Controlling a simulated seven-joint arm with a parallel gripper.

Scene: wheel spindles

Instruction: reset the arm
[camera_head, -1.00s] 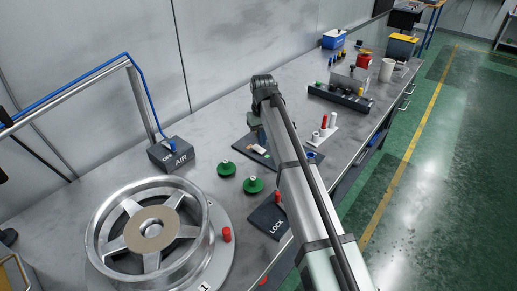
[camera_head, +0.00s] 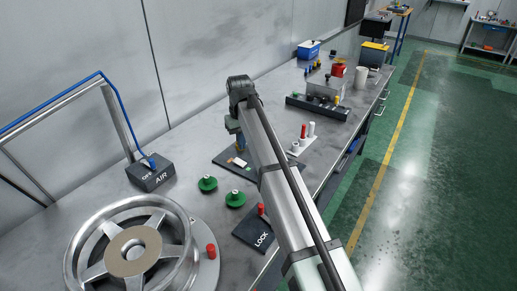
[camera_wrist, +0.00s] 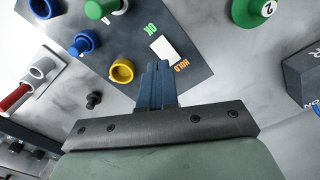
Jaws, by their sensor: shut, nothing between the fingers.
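My arm reaches from the lower right over the workbench. My gripper (camera_wrist: 157,75) is shut and empty, its blue fingers pressed together. It points down above a dark mat (camera_wrist: 195,15) marked OK and HOLD. A white card (camera_wrist: 171,50) lies on the mat close to the fingertips. A yellow ring (camera_wrist: 122,71) is just left of them. In the head view my gripper (camera_head: 239,141) hangs over the same mat (camera_head: 224,160), partly hidden behind my arm. I cannot tell its exact height above the mat.
A large silver wheel (camera_head: 86,250) stands at the lower left. The AIR box (camera_head: 151,175) and two green pieces (camera_head: 208,184) (camera_head: 235,199) lie between wheel and mat. A LOCK pad (camera_head: 252,234) is near the front edge. White and red posts (camera_head: 303,131) and a dark rack (camera_head: 325,105) stand beyond.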

